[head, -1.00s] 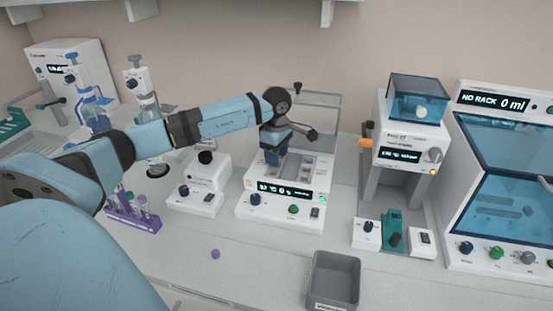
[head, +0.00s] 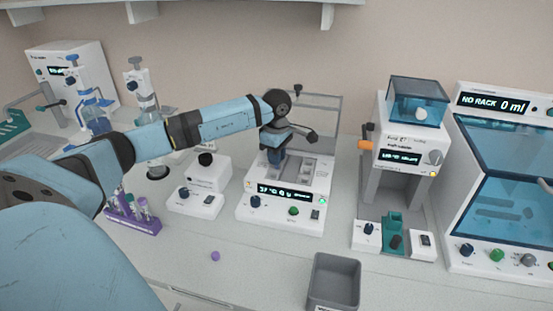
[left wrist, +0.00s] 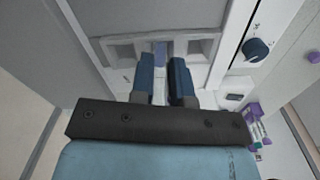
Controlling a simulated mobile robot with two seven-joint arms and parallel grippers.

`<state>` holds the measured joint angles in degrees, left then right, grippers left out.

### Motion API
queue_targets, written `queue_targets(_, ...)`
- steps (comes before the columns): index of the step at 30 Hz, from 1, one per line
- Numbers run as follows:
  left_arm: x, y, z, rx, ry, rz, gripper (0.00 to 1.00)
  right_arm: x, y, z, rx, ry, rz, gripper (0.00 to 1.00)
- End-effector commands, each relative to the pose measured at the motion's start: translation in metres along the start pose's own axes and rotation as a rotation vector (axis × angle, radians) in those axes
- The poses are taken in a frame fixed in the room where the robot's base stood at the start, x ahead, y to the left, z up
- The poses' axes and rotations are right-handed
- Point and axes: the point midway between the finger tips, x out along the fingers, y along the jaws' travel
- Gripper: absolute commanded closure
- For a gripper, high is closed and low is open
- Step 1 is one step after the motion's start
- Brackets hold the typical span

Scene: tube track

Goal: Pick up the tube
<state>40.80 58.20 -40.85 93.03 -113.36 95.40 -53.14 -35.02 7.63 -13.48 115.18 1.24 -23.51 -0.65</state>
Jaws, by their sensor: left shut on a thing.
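My left gripper (head: 275,157) points down over the left part of the well block in a white heater device (head: 253,212). In the left wrist view its two dark blue fingers (left wrist: 164,82) are close together with a narrow gap. A pale bluish-purple strip, which looks like the tube (left wrist: 160,52), shows between and just beyond the fingers. The gripper is shut on it. In the head view the tube is hidden by the gripper. I cannot tell whether it still sits in its well. My right gripper is not in view.
The heater's raised clear lid (head: 318,122) stands behind the gripper. A purple rack (head: 140,222) with several tubes stands at left. A small purple cap (head: 215,256) and a grey bin (head: 333,282) are in front. Other instruments stand on both sides.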

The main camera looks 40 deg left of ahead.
Motion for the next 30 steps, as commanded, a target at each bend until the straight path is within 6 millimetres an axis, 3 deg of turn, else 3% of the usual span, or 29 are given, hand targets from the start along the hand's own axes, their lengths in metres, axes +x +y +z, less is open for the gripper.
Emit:
queue_targets(8,-0.05,0.001,0.0,0.0,0.0,0.005,0.98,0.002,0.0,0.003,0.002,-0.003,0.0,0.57)
queue_targets(21,-0.158,0.001,0.0,-0.001,-0.002,0.003,0.98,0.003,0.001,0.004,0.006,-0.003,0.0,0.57)
queue_targets(30,-0.189,0.0,0.0,-0.001,-0.001,0.0,0.98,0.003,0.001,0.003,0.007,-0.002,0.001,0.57)
